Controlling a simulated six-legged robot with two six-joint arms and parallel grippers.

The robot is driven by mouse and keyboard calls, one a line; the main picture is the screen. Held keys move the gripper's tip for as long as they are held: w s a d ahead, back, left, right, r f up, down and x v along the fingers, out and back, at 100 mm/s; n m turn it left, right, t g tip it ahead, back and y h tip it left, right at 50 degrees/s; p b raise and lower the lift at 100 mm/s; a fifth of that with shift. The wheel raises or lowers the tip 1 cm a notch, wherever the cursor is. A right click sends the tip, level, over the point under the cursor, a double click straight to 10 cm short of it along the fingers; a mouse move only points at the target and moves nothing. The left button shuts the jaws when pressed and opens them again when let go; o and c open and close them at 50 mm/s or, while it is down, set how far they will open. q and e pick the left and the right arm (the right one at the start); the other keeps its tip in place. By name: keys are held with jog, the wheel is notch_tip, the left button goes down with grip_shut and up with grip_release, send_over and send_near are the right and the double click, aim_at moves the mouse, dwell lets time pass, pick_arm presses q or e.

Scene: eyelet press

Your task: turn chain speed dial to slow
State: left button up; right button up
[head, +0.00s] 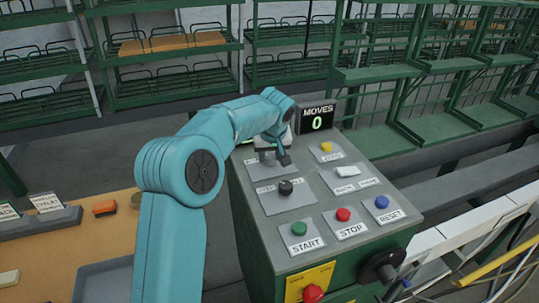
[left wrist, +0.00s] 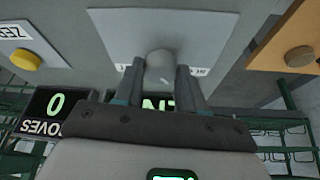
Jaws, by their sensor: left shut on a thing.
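My left arm reaches in from the left over the sloping grey control panel (head: 325,222). My left gripper (head: 272,157) is at the upper left plate of the panel, pointing down at it. In the left wrist view its two fingers stand on either side of a round grey knob (left wrist: 159,62) and are shut on it. The knob sits on a pale label plate (left wrist: 205,32). The fingers cover most of that plate's lettering, so I cannot read the dial's name or setting. My right gripper is not in view.
Close by are a black knob (head: 286,187), a yellow button (head: 326,147) and a white switch (head: 347,171). Green START (head: 299,229), red STOP (head: 343,214) and blue RESET (head: 382,202) buttons line the front. A MOVES display (head: 317,118) reads 0 behind.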

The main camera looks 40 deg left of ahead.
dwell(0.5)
pick_arm(q)
jog(key=o, duration=0.9)
jog(key=shift+f, duration=0.1)
jog(key=shift+o, duration=0.7)
jog(key=shift+w+a+f, duration=0.1)
jog(key=shift+w, duration=0.1)
jog(key=shift+s+r, duration=0.15)
jog(key=shift+r, duration=0.1)
jog(key=v, duration=1.6)
jog(key=shift+p, duration=0.4)
